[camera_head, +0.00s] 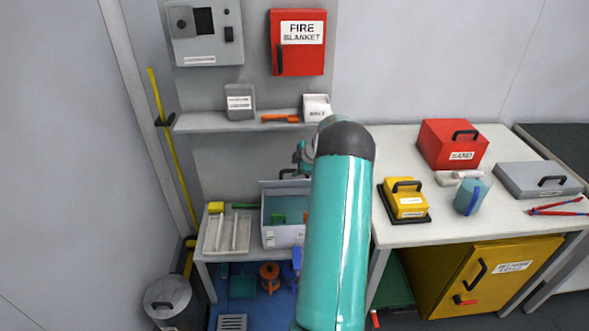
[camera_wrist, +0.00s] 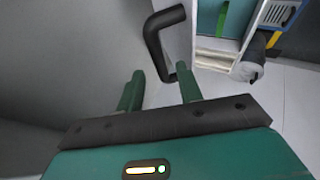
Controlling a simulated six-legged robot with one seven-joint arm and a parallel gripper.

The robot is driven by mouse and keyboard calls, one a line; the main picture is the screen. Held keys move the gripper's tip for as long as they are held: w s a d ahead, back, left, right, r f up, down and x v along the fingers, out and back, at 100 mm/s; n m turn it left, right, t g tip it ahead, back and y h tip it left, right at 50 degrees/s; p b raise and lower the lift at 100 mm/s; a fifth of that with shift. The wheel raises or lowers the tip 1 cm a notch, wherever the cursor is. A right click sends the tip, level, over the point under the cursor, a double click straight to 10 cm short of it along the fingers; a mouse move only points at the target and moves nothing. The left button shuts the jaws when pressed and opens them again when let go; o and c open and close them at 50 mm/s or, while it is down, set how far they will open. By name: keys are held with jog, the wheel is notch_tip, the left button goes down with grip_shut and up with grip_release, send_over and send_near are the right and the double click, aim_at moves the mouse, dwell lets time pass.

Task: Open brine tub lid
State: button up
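The pale grey brine tub (camera_head: 284,237) stands on the low bench left of my arm. Its teal inside shows, with a green item in it. The lid (camera_head: 285,184) appears raised upright at the tub's back edge. A black bent handle (camera_wrist: 157,45) shows in the wrist view, apparently on the lid, beside the tub (camera_wrist: 205,18). My gripper (camera_wrist: 160,85) has two green fingers set apart. The handle's lower end lies between or just beyond their tips; contact cannot be told. In the head view my gripper (camera_head: 303,156) is partly hidden by my arm.
Left of the tub is a pale tray (camera_head: 228,247). Above is a shelf (camera_head: 210,124) with small boxes and an orange tool. The right table (camera_head: 400,150) carries a red sand box (camera_head: 452,144), a yellow box (camera_head: 407,203) and a blue pouch (camera_head: 471,196).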

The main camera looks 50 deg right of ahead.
jog(key=shift+w+f, duration=0.5)
jog(key=shift+f, duration=0.05)
grip_shut()
jog(key=shift+w+d+r, duration=0.25)
jog(key=shift+d+r, duration=0.05)
jog(key=shift+w+d+r, duration=0.35)
jog(key=shift+w+d, duration=0.3)
jog(key=shift+d, duration=0.05)
jog(key=shift+w+d+r, duration=0.35)
jog(key=shift+w+d, duration=0.25)
jog(key=shift+d, duration=0.1)
jog(key=shift+c, duration=0.3)
grip_release()
jog(key=shift+s+a, duration=0.1)
jog(key=shift+o, duration=0.3)
